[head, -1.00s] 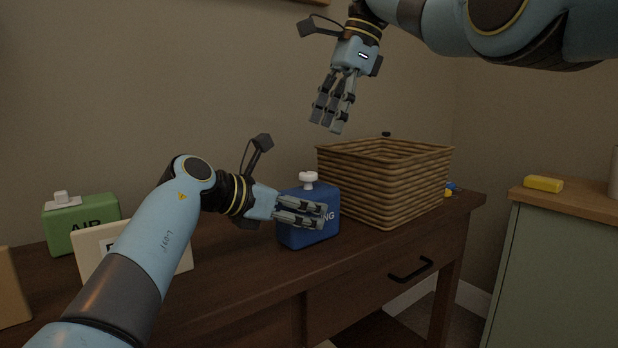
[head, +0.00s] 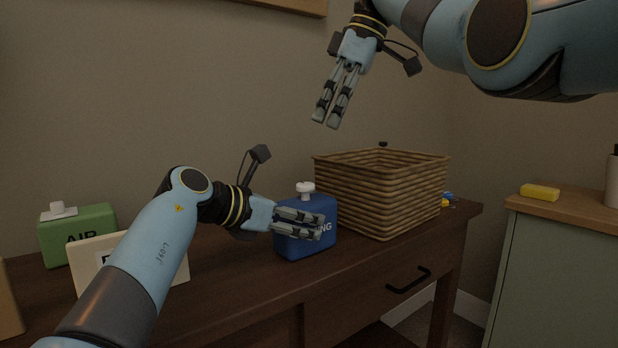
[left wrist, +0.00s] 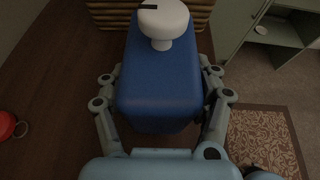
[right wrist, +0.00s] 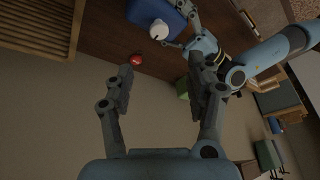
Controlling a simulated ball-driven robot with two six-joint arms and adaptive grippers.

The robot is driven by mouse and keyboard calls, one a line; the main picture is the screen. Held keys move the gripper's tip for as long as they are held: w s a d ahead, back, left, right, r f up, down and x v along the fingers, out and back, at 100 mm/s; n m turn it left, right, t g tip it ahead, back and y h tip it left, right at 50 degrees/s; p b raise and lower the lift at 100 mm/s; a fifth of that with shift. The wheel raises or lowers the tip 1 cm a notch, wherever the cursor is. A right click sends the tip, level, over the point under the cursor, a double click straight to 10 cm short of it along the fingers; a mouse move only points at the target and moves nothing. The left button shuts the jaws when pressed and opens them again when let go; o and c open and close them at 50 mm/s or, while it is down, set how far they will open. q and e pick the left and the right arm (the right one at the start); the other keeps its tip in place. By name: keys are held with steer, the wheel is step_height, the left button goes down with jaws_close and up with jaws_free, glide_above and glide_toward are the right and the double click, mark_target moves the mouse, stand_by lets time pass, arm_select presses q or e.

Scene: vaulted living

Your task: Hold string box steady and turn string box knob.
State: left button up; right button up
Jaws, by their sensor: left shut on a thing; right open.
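The string box is a blue box (head: 290,246) with white lettering ending in "NG", upright on the dark wooden table. Its white knob (head: 305,188) stands on top; the left wrist view shows the knob (left wrist: 164,22) with a dark mark on it. My left gripper (head: 318,226) is shut on the box, its fingers along two opposite sides in the left wrist view (left wrist: 162,95). My right gripper (head: 333,124) is open and empty, high above the table and above the box. In the right wrist view the box (right wrist: 150,12) and knob (right wrist: 159,29) lie beyond its fingers.
A wicker basket (head: 385,200) stands right beside the blue box. A green box marked AIR (head: 90,222) and a cream box (head: 88,262) stand at the left. A red object (right wrist: 136,60) lies on the table. A cabinet with a yellow block (head: 539,192) is at the right.

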mark_target(307, 183)
steer(key=shift+n, duration=0.8)
steer(key=x, duration=1.2)
steer(key=shift+w+d+f, duration=0.1)
steer(key=shift+d+f, duration=0.1)
jaws_close()
